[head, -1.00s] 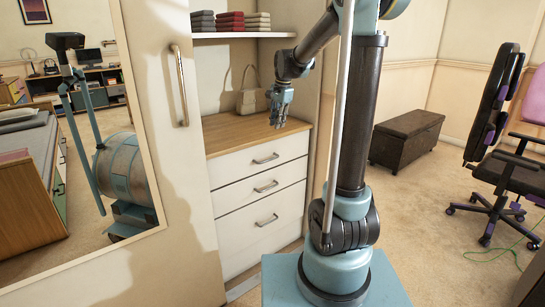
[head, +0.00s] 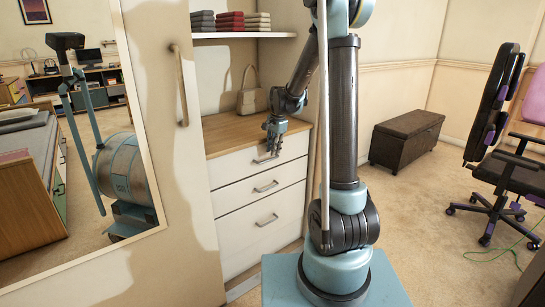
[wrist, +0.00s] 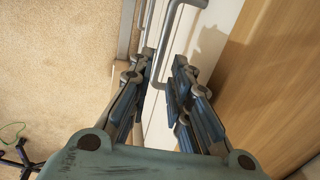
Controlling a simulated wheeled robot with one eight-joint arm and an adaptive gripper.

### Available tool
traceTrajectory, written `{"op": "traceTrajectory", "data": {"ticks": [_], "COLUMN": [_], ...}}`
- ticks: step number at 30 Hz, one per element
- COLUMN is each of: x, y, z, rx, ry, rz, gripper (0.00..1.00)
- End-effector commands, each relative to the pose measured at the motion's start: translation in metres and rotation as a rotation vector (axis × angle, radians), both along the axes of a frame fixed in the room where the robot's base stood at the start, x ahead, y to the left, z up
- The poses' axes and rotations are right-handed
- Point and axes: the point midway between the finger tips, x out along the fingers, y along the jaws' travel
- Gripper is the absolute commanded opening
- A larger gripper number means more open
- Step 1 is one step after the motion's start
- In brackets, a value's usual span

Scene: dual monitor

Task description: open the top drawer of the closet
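The closet's white top drawer (head: 232,168) is shut, under a wooden top (head: 228,135). My gripper (head: 273,152) is in front of the top drawer in the head view, at the drawer's bar handle (head: 262,160), which it partly hides. In the wrist view my gripper (wrist: 163,68) is open, with its two fingers apart. The grey bar handle (wrist: 170,35) runs into the gap between the fingers. I cannot tell whether either finger touches it.
Two more shut drawers with bar handles (head: 266,187) lie below. A beige bag (head: 248,100) stands on the wooden top, under a shelf (head: 235,35) with folded clothes. A mirrored door (head: 184,90) is at the left. A chair (head: 505,170) and a dark chest (head: 405,140) stand right.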

Motion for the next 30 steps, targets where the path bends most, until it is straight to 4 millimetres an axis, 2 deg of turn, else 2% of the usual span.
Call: {"op": "traceTrajectory", "data": {"ticks": [3,9,21,24,30], "x": [0.003,0.005,0.005,0.005,0.005], "y": [0.002,0.004,0.004,0.004,0.004], "z": [-0.016,-0.032,-0.037,-0.036,-0.036], "rx": [0.000,0.000,0.000,0.000,0.000], "ry": [0.000,0.000,0.000,0.000,0.000], "rz": [0.000,0.001,0.001,0.001,0.001], "gripper": [0.18,0.18,0.18,0.00,0.00]}}
